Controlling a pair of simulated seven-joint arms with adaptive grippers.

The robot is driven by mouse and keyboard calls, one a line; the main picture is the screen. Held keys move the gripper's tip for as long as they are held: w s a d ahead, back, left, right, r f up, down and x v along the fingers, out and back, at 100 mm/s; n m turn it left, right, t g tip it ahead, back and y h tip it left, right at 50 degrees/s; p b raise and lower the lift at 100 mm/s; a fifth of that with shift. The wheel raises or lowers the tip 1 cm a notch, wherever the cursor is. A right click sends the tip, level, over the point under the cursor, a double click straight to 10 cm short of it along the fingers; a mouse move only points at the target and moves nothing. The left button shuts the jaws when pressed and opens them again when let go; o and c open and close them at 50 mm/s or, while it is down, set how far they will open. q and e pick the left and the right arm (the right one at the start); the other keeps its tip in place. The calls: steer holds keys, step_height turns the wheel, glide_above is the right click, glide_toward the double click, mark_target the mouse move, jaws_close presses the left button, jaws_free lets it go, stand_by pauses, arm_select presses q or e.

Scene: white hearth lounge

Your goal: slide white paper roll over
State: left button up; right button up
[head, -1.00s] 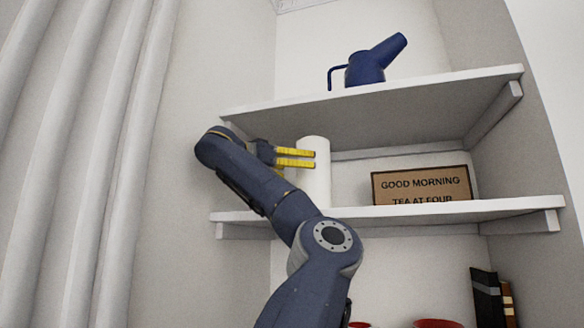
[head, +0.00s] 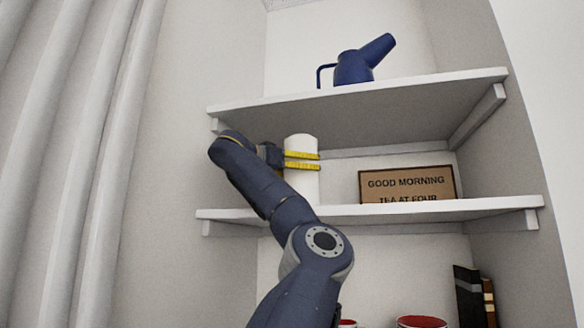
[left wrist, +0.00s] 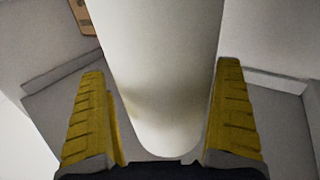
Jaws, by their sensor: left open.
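The white paper roll (head: 301,187) stands upright on the middle shelf (head: 400,213), near its left end. My left gripper (head: 303,161) is at the roll's upper part, with its yellow fingers level and reaching across it in the head view. The roll's foot is partly hidden behind my left arm in the head view. My right gripper is not in view.
A brown sign (head: 407,185) reading "GOOD MORNING" stands right of the roll, with free shelf between. A blue watering can (head: 353,68) is on the upper shelf (head: 400,88). Red vessels (head: 421,321) and books (head: 468,297) are below. Curtains (head: 60,160) hang at left.

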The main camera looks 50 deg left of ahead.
arm_select(q)
steer(key=shift+w, duration=0.5)
steer(key=c, duration=1.2)
